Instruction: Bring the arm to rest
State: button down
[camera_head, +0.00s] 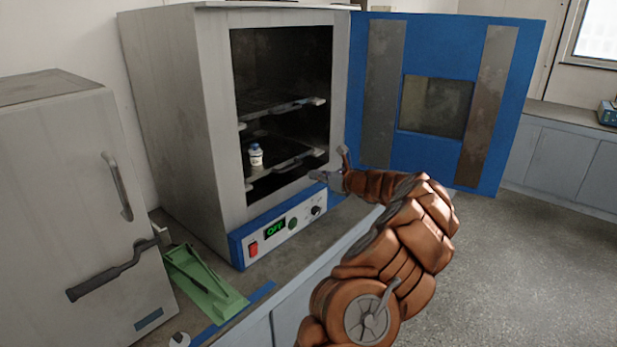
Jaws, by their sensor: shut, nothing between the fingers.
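My copper-coloured arm reaches up from the bottom of the head view. My gripper (316,177) is at the right edge of the oven opening, near the lower shelf. It looks small and grey, with its fingers shut and nothing held. The gap between gripper and oven frame is hard to judge. The oven (172,110) stands open, and its blue door (425,55) is swung out to the right, behind my arm. A small white bottle with a blue cap (256,158) stands upright on a shelf inside, to the left of my gripper and apart from it.
The oven's control panel (283,228) reads OFF. A grey cabinet (70,220) with handles stands at the left. A green object (203,283) lies on the counter between them. Open floor (540,270) lies to the right, with blue-grey cabinets (560,165) behind.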

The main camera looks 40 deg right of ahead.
jog(key=shift+b+v, duration=0.3)
jog(key=shift+v, duration=1.45)
